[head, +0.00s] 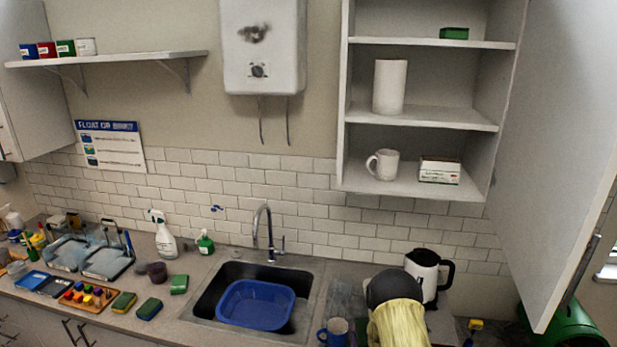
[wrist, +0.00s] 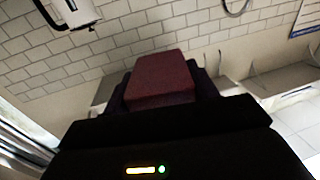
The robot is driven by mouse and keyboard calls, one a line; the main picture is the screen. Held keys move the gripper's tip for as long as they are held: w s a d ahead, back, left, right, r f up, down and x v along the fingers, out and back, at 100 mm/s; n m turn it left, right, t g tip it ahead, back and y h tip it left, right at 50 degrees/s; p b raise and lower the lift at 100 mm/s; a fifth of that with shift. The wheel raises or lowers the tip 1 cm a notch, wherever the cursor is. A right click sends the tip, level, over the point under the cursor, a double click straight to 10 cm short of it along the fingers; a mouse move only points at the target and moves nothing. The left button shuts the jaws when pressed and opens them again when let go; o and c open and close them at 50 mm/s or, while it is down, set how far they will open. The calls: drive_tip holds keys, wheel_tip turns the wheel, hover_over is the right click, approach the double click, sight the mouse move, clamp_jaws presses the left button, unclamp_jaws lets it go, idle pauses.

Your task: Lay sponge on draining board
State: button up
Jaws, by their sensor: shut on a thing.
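In the wrist view my gripper (wrist: 163,92) is shut on a dark red block (wrist: 162,78), shaped like a sponge. The block sticks out beyond the dark fingers and is held clear of any surface. In the head view the gripper and block cannot be made out. Green and yellow sponges (head: 149,308) lie on the worktop left of the sink, apart from my gripper. A grey strip just right of the sink looks like the draining board (head: 343,296); my arm at lower right hides part of that area.
The sink (head: 211,292) holds a blue basin (head: 257,304), with a tap (head: 268,230) behind it. A blue mug (head: 335,332) and a kettle (head: 424,270) stand to the right. An open cupboard door (head: 560,150) hangs at the right. A spray bottle (head: 164,239) stands left of the sink.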

wheel_tip(320, 180, down, 24)
drive_tip(key=b, duration=1.7)
drive_tip(key=shift+w+a+r, duration=0.15)
drive_tip(key=shift+a+r, duration=0.05)
drive_tip(key=shift+a, duration=0.15)
drive_tip(key=shift+r, duration=0.1)
idle(0.7)
